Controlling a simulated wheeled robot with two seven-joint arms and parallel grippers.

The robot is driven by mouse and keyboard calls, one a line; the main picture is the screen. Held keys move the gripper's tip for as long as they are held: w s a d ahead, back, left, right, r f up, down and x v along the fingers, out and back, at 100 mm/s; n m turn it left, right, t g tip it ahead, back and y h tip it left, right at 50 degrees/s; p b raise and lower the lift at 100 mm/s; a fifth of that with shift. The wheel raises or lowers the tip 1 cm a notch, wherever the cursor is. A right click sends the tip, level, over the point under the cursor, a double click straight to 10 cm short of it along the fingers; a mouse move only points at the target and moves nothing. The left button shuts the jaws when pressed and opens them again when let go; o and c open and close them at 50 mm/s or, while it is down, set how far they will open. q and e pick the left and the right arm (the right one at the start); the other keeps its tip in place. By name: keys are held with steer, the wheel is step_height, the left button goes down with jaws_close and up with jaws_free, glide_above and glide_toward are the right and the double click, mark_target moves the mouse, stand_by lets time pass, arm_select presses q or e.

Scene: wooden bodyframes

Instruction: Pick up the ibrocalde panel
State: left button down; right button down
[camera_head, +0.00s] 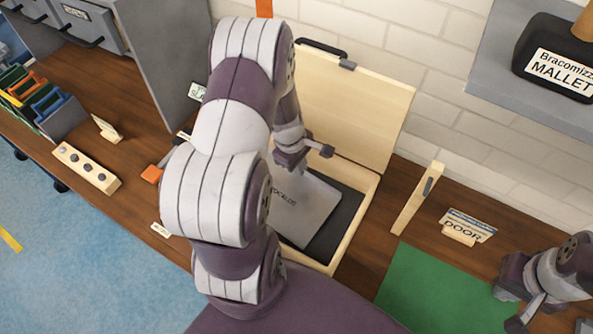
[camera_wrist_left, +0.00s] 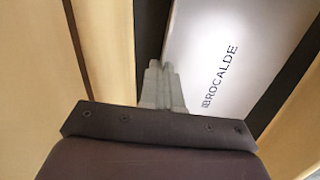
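The ibrocalde panel (camera_head: 311,211) is a flat light-grey plate with dark lettering. It lies in the open wooden case (camera_head: 354,224), over the dark lining. In the left wrist view the panel (camera_wrist_left: 222,45) shows its face and lettering. My left gripper (camera_head: 301,165) is over the back part of the case, close to the panel's far end. In the left wrist view its fingers (camera_wrist_left: 162,84) are close together, by the panel's left edge. I see nothing clearly held between them. My right gripper (camera_head: 523,318) is at the lower right, away from the panel; its opening is unclear.
The case lid (camera_head: 362,110) stands raised against the brick wall. A wooden piece (camera_head: 417,199) and a DOOR sign (camera_head: 466,226) are right of the case, near a green mat (camera_head: 432,288). A wooden block with dark knobs (camera_head: 87,168) is on the left. A mallet-labelled shelf (camera_head: 490,75) overhangs the right.

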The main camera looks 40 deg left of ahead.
arm_select(q)
step_height(320, 180, up, 26)
steer(key=p, duration=0.2)
steer(key=shift+p, duration=0.4)
